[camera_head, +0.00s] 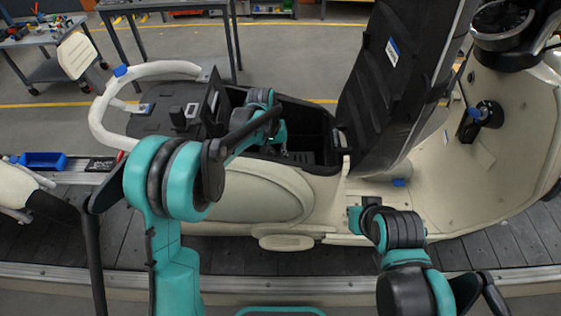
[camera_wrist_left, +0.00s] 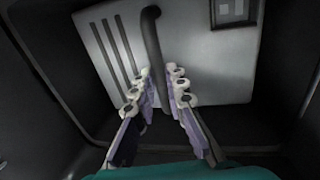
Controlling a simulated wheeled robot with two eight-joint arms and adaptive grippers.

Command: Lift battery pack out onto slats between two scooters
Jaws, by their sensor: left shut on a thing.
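The battery pack (camera_wrist_left: 205,65) is a light grey block with a dark bar handle (camera_wrist_left: 152,35) in the left wrist view. It sits within the dark walls of the scooter's under-seat bay (camera_head: 310,145). My left arm reaches down into this bay in the head view, which hides its fingertips there. In the left wrist view my left gripper (camera_wrist_left: 162,88) is shut on the pack's handle, one finger on each side. The cream scooter (camera_head: 245,195) stands on the slats (camera_head: 120,235) with its seat raised. My right arm is at the lower right; its gripper does not show.
Part of another scooter (camera_head: 15,185) is at the left edge, with dark slats between the two. A blue tray (camera_head: 42,160) lies on the conveyor's far rim. The raised black seat (camera_head: 385,85) stands close right of the bay. The white grab rail (camera_head: 100,115) is at its left.

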